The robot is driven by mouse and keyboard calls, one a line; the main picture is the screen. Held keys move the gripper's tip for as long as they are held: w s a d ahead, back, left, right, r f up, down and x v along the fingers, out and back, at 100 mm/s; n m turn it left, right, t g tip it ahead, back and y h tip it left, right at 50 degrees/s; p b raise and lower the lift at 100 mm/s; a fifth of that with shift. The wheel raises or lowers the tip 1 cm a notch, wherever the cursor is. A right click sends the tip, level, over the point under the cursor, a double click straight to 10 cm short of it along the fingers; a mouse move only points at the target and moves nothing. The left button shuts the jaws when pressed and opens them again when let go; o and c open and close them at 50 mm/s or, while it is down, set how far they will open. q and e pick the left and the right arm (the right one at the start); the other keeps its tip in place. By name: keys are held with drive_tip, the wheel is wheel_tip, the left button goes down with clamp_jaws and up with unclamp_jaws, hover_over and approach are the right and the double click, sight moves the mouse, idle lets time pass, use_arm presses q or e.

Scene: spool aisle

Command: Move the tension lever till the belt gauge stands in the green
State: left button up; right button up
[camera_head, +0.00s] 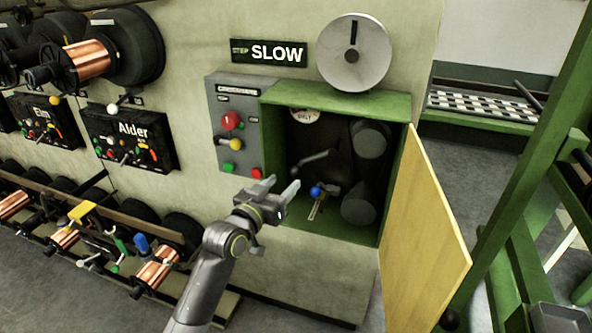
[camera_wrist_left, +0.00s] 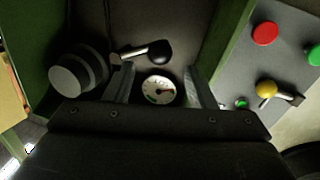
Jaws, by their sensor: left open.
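A green cabinet (camera_head: 335,103) stands open on the wall. The round white belt gauge (camera_head: 305,116) sits at its upper left inside; in the left wrist view the gauge (camera_wrist_left: 158,90) shows between my fingers. It has a green patch and a reddish mark, but its needle is too small to read surely. A lever with a dark knob (camera_head: 318,157) is inside, also in the wrist view (camera_wrist_left: 158,50). A second lever with a blue knob (camera_head: 316,191) is below. I cannot tell which is the tension lever. My left gripper (camera_head: 280,188) is open and empty at the cabinet's opening, apart from both levers.
The yellow door (camera_head: 428,235) hangs open to the right. Dark pulleys (camera_head: 371,138) fill the cabinet's right side. A grey control panel (camera_head: 228,125) with coloured knobs adjoins its left. Spool racks (camera_head: 130,138) line the left wall; a green frame (camera_head: 520,130) stands right.

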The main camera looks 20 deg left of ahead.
sight(292, 175)
use_arm(q)
drive_tip(key=shift+x, duration=3.6)
drive_tip(key=shift+c, duration=0.2)
clamp_jaws()
